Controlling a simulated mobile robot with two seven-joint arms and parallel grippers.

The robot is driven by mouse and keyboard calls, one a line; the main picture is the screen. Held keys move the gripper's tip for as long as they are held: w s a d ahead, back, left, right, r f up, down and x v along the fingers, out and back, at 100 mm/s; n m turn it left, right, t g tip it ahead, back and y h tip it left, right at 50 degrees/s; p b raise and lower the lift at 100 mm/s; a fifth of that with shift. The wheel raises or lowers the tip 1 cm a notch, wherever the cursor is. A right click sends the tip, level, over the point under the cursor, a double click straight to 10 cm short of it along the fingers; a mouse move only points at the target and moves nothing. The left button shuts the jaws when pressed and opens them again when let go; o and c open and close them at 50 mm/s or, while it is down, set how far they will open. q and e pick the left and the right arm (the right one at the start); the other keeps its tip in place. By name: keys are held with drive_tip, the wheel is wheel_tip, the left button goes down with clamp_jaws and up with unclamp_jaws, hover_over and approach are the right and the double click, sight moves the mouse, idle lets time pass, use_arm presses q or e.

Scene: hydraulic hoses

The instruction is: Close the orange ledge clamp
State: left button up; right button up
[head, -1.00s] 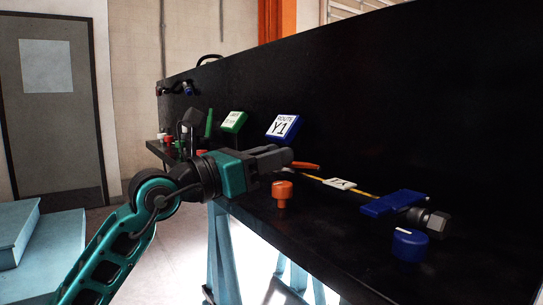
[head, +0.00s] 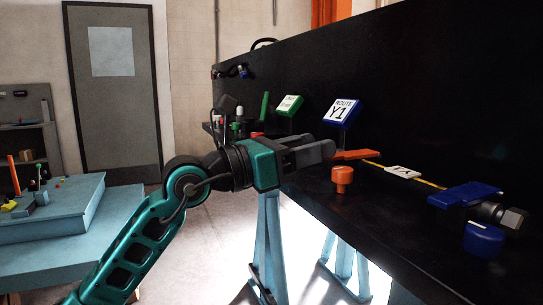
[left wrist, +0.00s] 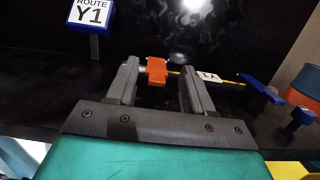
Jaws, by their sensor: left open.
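An orange knob (head: 342,178) stands on the ledge just below. The fingers hide part of the clamp in the head view. My right gripper is not in view.
A white tag (head: 403,172) hangs on the hose. A blue clamp (head: 465,194) and blue knob (head: 484,239) are further right. A blue-framed ROUTE Y1 sign (head: 342,110) and a green-framed sign (head: 289,105) stand behind my gripper. A black panel (head: 430,80) backs the ledge.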

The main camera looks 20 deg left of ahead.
use_arm(q)
drive_tip(key=v, duration=0.8)
drive_tip(key=shift+s+a, duration=0.25)
drive_tip(key=shift+s, duration=0.05)
drive_tip(key=shift+f, duration=0.2)
